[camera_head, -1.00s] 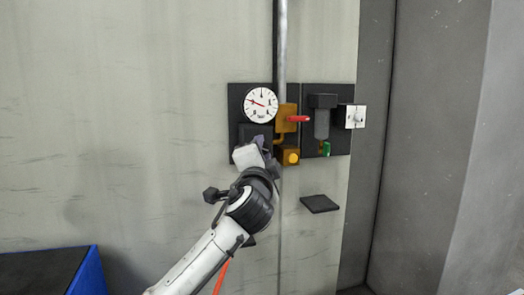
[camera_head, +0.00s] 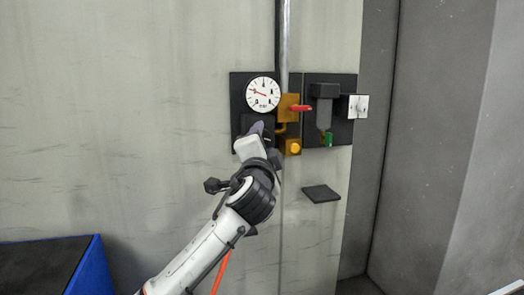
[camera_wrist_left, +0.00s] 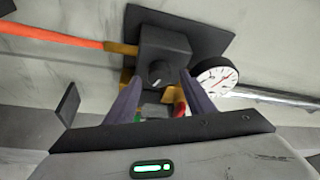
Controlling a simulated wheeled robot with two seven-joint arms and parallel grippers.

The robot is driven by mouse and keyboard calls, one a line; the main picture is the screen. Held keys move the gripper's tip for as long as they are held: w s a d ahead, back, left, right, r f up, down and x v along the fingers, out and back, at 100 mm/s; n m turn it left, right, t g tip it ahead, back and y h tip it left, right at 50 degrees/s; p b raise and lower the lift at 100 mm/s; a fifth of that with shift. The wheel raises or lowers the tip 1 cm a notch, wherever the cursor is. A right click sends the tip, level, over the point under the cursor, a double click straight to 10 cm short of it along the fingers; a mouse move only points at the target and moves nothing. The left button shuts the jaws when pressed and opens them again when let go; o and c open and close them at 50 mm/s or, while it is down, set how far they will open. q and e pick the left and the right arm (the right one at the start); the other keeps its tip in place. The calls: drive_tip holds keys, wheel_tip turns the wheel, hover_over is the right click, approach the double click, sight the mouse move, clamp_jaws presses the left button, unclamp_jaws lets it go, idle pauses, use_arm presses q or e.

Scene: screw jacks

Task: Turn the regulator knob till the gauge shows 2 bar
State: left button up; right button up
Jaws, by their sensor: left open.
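The round white gauge (camera_head: 263,94) is on a dark wall panel, its red needle pointing left and slightly up. Its figures are too small to read surely. It also shows in the left wrist view (camera_wrist_left: 217,77). The dark regulator body (camera_wrist_left: 164,43) sits beside it, with a round dark knob (camera_wrist_left: 158,73) bearing a pale mark. My left gripper (camera_head: 258,127) is open below the gauge and hides most of the regulator in the head view. In the wrist view its fingers lie either side of the knob; I cannot tell whether they touch. My right gripper is not in view.
A white switch plate (camera_head: 358,106) is farther right. A small dark shelf (camera_head: 321,193) juts out below. A blue-sided box (camera_head: 92,265) stands lower left.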

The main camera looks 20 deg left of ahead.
use_arm(q)
drive_tip(key=b+v, duration=0.2)
drive_tip(key=v, duration=0.7)
drive_tip(key=shift+s+f, duration=0.2)
drive_tip(key=shift+s, duration=0.1)
drive_tip(key=shift+d, duration=0.1)
drive_tip(key=s+d+f+n+g+h, duration=0.1)
drive_tip(key=s+f+g+h, duration=0.1)
drive_tip(key=f, duration=1)
drive_tip(key=s+d+f+n+g+h+p, duration=0.1)
drive_tip(key=s+d+f+g+h, duration=0.15)
drive_tip(key=f, duration=0.85)
drive_tip(key=s+d+f+n+g+h, duration=0.1)
drive_tip(key=s+f, duration=0.2)
drive_tip(key=f, duration=0.9)
drive_tip(key=s+a+f+n+g+p, duration=0.1)
drive_tip(key=s+f+n+g, duration=0.1)
drive_tip(key=s+f, duration=0.8)
drive_tip(key=s+a+f+n+g+h, duration=0.1)
drive_tip(key=s+f+n+g, duration=0.2)
drive_tip(key=s+f, duration=0.8)
drive_tip(key=s+n, duration=0.1)
drive_tip(key=s, duration=0.4)
drive_tip(key=shift+s+a+p, duration=0.15)
drive_tip(key=shift+s+p, duration=0.1)
drive_tip(key=shift+p, duration=0.15)
